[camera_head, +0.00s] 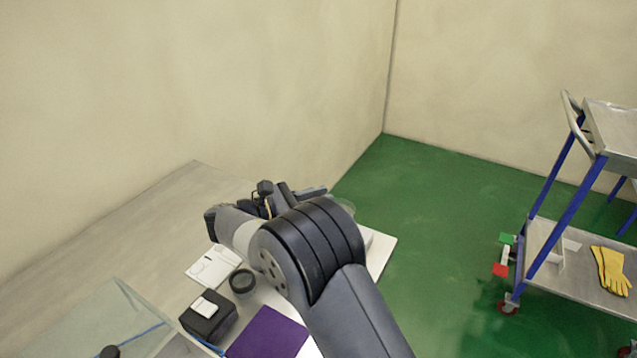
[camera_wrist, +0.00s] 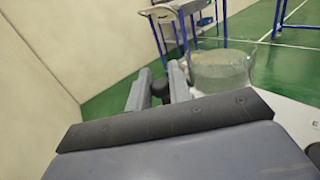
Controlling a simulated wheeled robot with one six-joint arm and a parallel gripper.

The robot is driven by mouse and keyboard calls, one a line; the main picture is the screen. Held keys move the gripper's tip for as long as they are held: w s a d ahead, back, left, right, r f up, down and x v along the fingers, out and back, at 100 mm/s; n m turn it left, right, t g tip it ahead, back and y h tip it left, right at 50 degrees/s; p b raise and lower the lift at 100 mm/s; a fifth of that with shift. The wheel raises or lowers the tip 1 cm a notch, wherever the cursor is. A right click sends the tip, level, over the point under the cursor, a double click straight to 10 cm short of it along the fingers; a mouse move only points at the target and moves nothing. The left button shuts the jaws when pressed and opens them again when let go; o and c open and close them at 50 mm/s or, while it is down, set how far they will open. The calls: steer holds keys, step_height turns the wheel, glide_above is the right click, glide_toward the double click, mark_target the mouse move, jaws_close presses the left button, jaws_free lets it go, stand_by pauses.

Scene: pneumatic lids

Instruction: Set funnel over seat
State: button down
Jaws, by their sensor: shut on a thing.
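My gripper (camera_wrist: 158,82) shows in the wrist view with its two grey fingers on either side of a small dark rounded piece (camera_wrist: 160,91). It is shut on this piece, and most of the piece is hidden. In the head view my gripper (camera_head: 300,194) is over the far right part of the bench, partly hidden by my arm. A clear round vessel (camera_wrist: 222,68) stands just right of the fingers; its edge also shows behind my arm in the head view (camera_head: 344,205). I cannot tell which thing is the funnel or the seat.
On the bench (camera_head: 150,225) are a dark ring (camera_head: 242,281), a white plate (camera_head: 213,267), a black box (camera_head: 208,317), a purple mat (camera_head: 268,334) and a clear case (camera_head: 120,325). A blue-framed trolley (camera_head: 560,240) stands right, across open green floor. Walls close the left and back.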

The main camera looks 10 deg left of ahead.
steer(key=shift+s+a+r+m+g+h+p, duration=0.15)
steer(key=shift+m+g+h+p, duration=0.25)
steer(key=shift+g, duration=0.25)
steer(key=shift+s+a+f+m+g+h+p, duration=0.15)
steer(key=shift+m+g+h+p, duration=0.15)
steer(key=shift+m+g+p, duration=0.3)
steer(key=c, duration=1.6)
jaws_free()
steer(key=shift+r, duration=0.15)
step_height(320, 180, up, 10)
steer(key=shift+f, duration=0.1)
